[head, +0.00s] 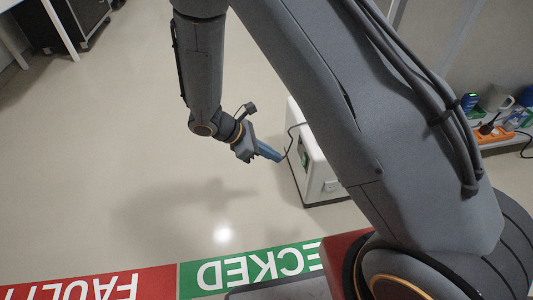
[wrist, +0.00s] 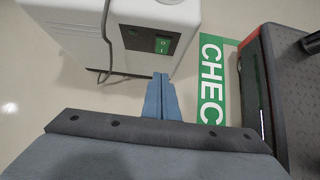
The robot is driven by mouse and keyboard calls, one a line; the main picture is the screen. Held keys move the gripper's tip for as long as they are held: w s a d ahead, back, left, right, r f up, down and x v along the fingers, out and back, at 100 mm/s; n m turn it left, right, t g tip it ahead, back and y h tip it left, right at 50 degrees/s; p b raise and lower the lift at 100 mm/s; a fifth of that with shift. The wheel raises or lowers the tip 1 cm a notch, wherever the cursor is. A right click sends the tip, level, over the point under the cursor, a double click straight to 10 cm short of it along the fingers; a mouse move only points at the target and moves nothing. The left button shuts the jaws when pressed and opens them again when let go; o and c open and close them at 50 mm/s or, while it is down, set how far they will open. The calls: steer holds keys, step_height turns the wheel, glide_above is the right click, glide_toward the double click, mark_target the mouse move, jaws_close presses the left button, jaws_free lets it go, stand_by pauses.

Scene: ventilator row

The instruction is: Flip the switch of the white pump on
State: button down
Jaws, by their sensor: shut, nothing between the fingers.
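The white pump (head: 314,165) stands on the floor right of my gripper (head: 270,155) in the head view, partly hidden behind my arm. In the wrist view the white pump (wrist: 75,30) fills the upper left. Its green rocker switch (wrist: 162,45) sits in a dark panel on the near face, with a small black socket beside it. My gripper (wrist: 160,78) is shut and empty, its blue fingertips just below the switch in the picture. I see a gap between the fingertips and the switch in the picture; I cannot tell how far apart they are in depth.
A grey cable (wrist: 106,50) hangs down the pump's side. A green floor sign (head: 250,268) and a red floor sign (head: 100,285) lie at the front. A shelf with an orange power strip (head: 495,135) is at the right.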

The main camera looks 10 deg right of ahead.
mark_target(304, 160)
steer(key=d+f+b, duration=0.3)
steer(key=d, duration=0.4)
steer(key=shift+f+b, duration=0.35)
steer(key=shift+d, duration=0.1)
